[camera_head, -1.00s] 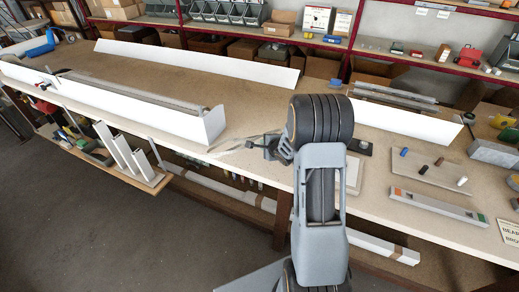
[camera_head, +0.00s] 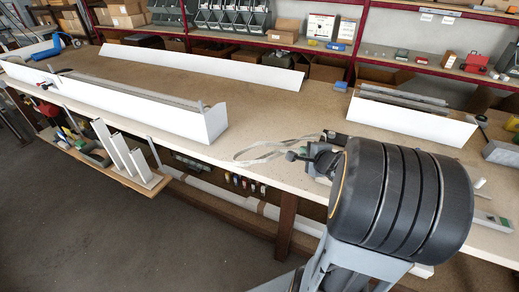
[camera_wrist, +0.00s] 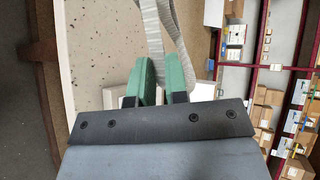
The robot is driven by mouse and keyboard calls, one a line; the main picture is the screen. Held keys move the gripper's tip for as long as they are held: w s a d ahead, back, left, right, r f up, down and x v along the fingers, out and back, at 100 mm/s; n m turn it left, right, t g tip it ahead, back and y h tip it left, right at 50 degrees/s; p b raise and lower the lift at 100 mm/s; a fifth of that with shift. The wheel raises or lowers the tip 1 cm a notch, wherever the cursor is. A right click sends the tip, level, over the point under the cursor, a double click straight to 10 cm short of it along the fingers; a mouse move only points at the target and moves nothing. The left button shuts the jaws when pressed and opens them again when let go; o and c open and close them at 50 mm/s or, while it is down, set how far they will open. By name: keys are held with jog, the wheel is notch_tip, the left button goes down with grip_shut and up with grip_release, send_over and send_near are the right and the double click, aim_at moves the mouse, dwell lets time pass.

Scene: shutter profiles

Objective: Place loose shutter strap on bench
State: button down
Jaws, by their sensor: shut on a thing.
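The loose shutter strap (camera_head: 256,156) is a thin pale grey band. In the head view it hangs in a loop over the bench's front edge area, left of my gripper (camera_head: 296,156). In the wrist view the strap (camera_wrist: 152,28) runs up from between the two green fingers of my gripper (camera_wrist: 161,72), which are shut on it. Part of it curves behind the right finger. The bench (camera_head: 255,112) has a long speckled tan top. I cannot tell whether the strap touches it.
A long white shutter profile (camera_head: 120,98) lies along the bench's front left. Another long white profile (camera_head: 205,66) stands at the back, and a shorter one (camera_head: 412,118) at the right. Bare benchtop lies between them. Red-framed shelves (camera_head: 330,48) stand behind the bench.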

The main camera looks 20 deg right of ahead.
jog(key=a+f, duration=0.2)
jog(key=b, duration=0.4)
send_over(293, 164)
jog(key=shift+n+y, duration=0.3)
jog(key=shift+n, duration=0.1)
jog(key=f, duration=0.8)
jog(key=shift+s+a+f, duration=0.2)
jog(key=shift+s+f, duration=0.05)
jog(key=shift+f, duration=0.05)
jog(key=shift+w+d+f, duration=0.1)
jog(key=shift+w+f, duration=0.1)
jog(key=shift+f, duration=1.65)
jog(key=c, duration=1.4)
grip_release()
